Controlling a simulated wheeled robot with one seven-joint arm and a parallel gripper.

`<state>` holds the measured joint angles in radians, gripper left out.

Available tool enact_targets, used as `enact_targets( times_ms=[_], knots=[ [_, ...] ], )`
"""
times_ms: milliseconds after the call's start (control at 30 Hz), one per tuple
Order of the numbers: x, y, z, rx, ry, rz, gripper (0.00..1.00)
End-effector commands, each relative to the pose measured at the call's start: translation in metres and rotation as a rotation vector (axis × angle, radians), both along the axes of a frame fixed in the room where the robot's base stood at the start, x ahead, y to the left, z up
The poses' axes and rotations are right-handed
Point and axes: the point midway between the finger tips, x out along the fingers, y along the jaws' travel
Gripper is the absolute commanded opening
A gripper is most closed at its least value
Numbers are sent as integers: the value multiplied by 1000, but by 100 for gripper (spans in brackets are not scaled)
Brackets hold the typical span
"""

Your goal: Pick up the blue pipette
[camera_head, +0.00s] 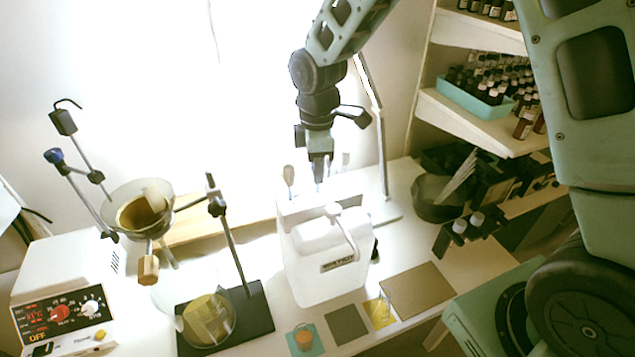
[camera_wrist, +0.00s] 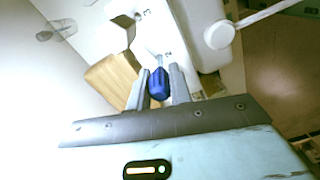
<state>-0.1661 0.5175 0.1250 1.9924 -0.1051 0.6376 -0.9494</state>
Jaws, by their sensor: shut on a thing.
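The blue pipette (camera_wrist: 158,84) shows its blue bulb between the two fingers of my gripper (camera_wrist: 161,88) in the wrist view. My gripper is shut on it. In the head view my gripper (camera_head: 320,172) points down behind the white jug, over the pipette rack (camera_head: 300,205). A little blue shows just under the fingertips there. The pipette's lower part is mostly hidden, and I cannot tell whether it is clear of the rack.
A white jug (camera_head: 325,262) stands just in front of the rack. A pale pipette (camera_head: 289,177) stands left of my gripper. A stand with a funnel (camera_head: 142,210) is at left. A thin upright post (camera_head: 384,165) rises close on the right. Shelves with bottles (camera_head: 490,85) are farther right.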

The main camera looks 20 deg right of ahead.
Motion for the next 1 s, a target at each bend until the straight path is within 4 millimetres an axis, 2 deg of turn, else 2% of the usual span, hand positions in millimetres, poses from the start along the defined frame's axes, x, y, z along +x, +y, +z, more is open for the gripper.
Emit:
enact_targets(
  times_ms=[267, 700, 833, 1000],
  knots=[
    [1, 0, 6, 1, -3, -1, 15],
    [1, 0, 83, 1, -3, -2, 15],
    [1, 0, 96, 1, -2, 0, 15],
    [0, 0, 100, 0, 1, 0, 15]
  ],
)
